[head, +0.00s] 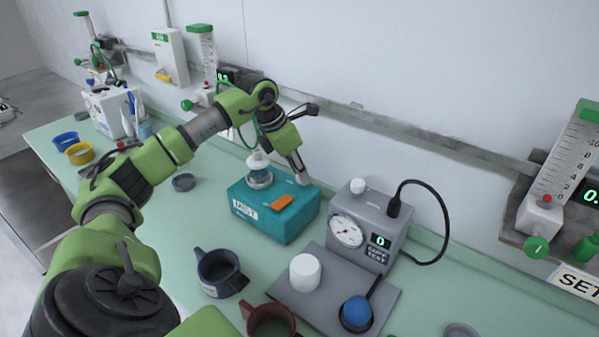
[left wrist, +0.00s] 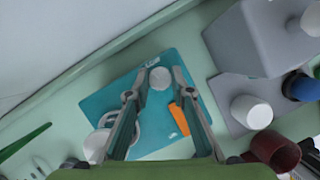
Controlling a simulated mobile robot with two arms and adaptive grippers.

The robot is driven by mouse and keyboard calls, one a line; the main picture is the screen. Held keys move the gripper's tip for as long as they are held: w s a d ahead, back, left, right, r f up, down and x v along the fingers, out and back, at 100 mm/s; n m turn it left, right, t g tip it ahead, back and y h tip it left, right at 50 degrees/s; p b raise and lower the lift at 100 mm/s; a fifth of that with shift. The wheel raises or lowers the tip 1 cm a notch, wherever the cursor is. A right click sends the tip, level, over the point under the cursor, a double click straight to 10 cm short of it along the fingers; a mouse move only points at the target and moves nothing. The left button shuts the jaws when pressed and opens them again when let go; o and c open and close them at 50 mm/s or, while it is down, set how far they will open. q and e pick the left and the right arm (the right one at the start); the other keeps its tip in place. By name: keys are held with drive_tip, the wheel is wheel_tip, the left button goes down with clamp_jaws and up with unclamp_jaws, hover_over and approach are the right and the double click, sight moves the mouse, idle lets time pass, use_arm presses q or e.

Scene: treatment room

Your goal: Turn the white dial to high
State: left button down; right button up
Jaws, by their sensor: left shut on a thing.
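The teal box (head: 260,223) stands on the green counter, with an orange switch (head: 283,202) and a clear-topped chamber (head: 259,170) on it. In the left wrist view the round white dial (left wrist: 160,78) sits on the teal top (left wrist: 190,58), with small white lettering beside it that is too small to read. My left gripper (head: 299,175) points down at the box's right rear corner. In the left wrist view its two fingers (left wrist: 161,74) are shut on the white dial, one on each side. The dial's pointer mark cannot be made out. My right gripper is not in view.
A grey tester (head: 360,222) with a gauge, white knob and black cable stands right of the teal box. A white cup (head: 305,272) and a blue ball (head: 357,311) are on its grey plate. A dark mug (head: 219,271) and a red mug (head: 268,322) stand in front.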

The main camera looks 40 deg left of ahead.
use_arm(q)
drive_tip(key=n+y, duration=0.1)
drive_tip(key=n, duration=0.1)
drive_tip(key=n+y, duration=0.1)
drive_tip(key=n, duration=0.4)
drive_tip(key=shift+d+y+b, duration=0.25)
drive_tip(key=shift+y+b, duration=0.05)
drive_tip(key=shift+y, duration=0.1)
drive_tip(key=n+y, duration=0.1)
drive_tip(key=n, duration=0.3)
drive_tip(key=shift+w+r, duration=0.1)
drive_tip(key=shift+w, duration=0.05)
drive_tip(key=shift+d+n+g+y, duration=0.1)
drive_tip(key=shift+n+g+y, duration=0.55)
drive_tip(key=shift+n, duration=0.85)
drive_tip(key=c, duration=1.8)
unclamp_jaws()
drive_tip(key=v, duration=1.2)
